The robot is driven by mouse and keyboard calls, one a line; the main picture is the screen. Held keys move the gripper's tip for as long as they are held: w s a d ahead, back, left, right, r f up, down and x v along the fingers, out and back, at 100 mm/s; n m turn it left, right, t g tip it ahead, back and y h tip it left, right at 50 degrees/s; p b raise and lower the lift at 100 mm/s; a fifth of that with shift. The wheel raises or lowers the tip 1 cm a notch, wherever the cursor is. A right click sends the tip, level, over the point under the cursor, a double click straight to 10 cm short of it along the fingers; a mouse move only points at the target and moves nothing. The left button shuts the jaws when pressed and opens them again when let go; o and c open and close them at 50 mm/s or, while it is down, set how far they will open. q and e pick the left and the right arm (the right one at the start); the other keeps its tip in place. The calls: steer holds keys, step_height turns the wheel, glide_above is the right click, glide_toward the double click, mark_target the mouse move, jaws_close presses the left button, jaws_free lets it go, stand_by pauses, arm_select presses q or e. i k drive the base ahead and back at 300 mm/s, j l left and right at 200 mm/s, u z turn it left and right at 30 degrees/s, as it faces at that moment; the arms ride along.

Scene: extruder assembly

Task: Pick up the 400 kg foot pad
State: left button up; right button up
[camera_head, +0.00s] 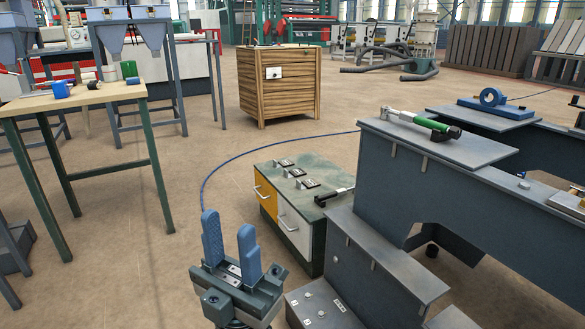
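Several small dark plates with pale fittings lie in a row on the green-topped cabinet (330,168): a far one (284,162), a middle one (295,172) and a near one (307,183). They may be foot pads, but no weight marking is readable, so I cannot tell which is the 400 kg one. My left gripper (229,238) is at the bottom centre, in front of and left of the cabinet. Its two blue fingers point up, apart, with nothing between them. My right gripper is not in view.
A dark-handled tool (335,196) lies on the cabinet's near right corner. A large grey machine frame (400,185) stands close on the right, with a green cylinder tool (430,123) on top. A wooden table (75,97) is at left. A blue cable crosses the open floor behind.

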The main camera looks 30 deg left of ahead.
mark_target(299, 172)
steer(key=j, duration=0.95)
steer(key=i+j, duration=0.15)
steer(key=j, duration=1.7)
